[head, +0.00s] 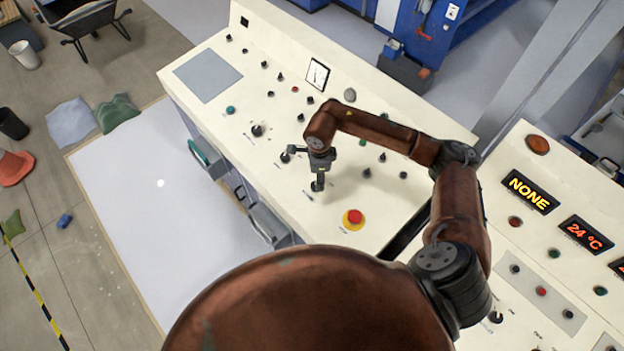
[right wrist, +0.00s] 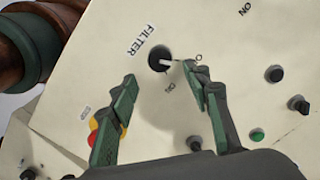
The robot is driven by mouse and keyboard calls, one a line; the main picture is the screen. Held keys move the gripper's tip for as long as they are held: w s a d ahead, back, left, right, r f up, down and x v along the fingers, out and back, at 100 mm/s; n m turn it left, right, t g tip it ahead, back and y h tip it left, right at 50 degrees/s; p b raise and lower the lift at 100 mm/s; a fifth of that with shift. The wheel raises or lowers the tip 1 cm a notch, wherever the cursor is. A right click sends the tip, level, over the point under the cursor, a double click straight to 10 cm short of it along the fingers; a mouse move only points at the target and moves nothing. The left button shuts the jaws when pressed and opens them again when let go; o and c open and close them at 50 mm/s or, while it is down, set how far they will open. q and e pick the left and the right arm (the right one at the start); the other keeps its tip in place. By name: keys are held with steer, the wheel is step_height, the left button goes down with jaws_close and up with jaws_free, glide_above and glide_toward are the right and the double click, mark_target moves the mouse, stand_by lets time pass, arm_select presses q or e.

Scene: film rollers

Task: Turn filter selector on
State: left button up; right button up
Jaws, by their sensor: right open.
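The filter selector (right wrist: 158,59) is a round black knob beside the printed word FILTER on the cream panel, in the right wrist view. Its light pointer is turned toward the picture's right, toward a label partly hidden by a finger. Another small label is printed just below the knob. My right gripper (right wrist: 160,86) is open and empty, its green-padded fingers on either side of the area just below the knob. The right-hand finger is close to the pointer; I cannot tell if they touch. In the head view my right gripper (head: 319,172) hangs over the panel. My left gripper is not in view.
A red emergency button (head: 354,216) on a yellow base is near the gripper; the left-hand finger partly covers it in the wrist view. Several other knobs and buttons stand on the console (head: 220,110). A second console (head: 520,240) with lit displays is at the right.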

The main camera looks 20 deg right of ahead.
steer(key=f, duration=0.4)
steer(key=shift+w+a+p, duration=0.3)
steer(key=shift+w+a, duration=0.05)
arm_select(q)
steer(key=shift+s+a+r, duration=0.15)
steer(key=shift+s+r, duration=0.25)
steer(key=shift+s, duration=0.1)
arm_select(e)
steer(key=shift+d+f, duration=0.1)
steer(key=shift+f, duration=0.45)
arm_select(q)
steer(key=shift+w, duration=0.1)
arm_select(e)
steer(key=shift+c, duration=0.7)
steer(key=c, duration=1)
